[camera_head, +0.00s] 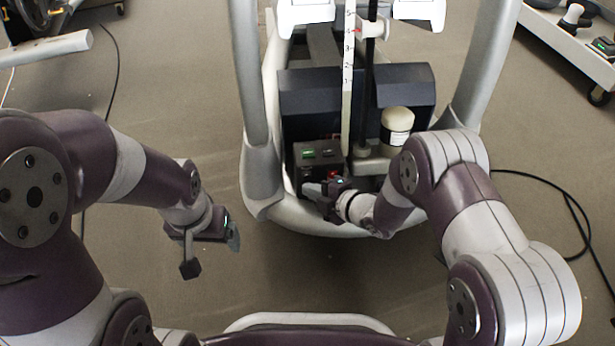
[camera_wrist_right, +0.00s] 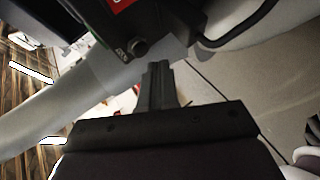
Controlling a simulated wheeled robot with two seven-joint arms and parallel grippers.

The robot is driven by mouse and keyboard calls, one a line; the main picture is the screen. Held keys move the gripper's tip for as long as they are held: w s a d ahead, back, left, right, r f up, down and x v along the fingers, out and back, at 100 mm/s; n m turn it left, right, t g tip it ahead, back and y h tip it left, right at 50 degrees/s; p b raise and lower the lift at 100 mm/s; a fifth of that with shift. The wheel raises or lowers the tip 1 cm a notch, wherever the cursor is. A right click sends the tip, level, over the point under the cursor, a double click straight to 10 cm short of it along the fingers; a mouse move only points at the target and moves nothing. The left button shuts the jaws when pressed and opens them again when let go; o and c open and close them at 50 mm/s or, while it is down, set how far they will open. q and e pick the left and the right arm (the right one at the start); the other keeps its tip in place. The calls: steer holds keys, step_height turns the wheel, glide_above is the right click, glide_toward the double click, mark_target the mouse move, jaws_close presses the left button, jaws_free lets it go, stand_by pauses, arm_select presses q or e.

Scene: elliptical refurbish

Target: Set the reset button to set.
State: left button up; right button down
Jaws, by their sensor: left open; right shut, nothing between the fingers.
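A dark control box (camera_head: 318,157) with two green-lit parts on top and a red light on its front sits low in the machine's frame. In the right wrist view the dark box (camera_wrist_right: 155,25) fills the top, with a red label and a small round dark knob or button (camera_wrist_right: 138,47) near its lower edge. I cannot read which setting it is in. My right gripper (camera_head: 312,190) is shut and empty at the front of the box; its fingertips (camera_wrist_right: 157,68) are just below the round part, contact unclear. My left gripper (camera_head: 212,254) is open and empty, left of the machine.
Grey frame tubes (camera_head: 262,180) of the machine curve around the box. A white-capped jar (camera_head: 397,125) and a ruled vertical strip (camera_head: 348,80) stand by it. A black cable (camera_head: 545,185) lies on the floor at right. A white cart (camera_head: 570,45) stands at upper right.

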steer(key=shift+w, duration=0.15)
stand_by(0.5)
steer(key=shift+w, duration=0.3)
steer(key=shift+w+a, duration=0.1)
steer(key=shift+w, duration=0.35)
stand_by(0.5)
steer(key=shift+s, duration=0.1)
steer(key=shift+s, duration=0.8)
steer(key=s, duration=0.1)
steer(key=s+p, duration=0.1)
steer(key=s, duration=0.1)
steer(key=s+d+p, duration=0.1)
steer(key=s, duration=0.1)
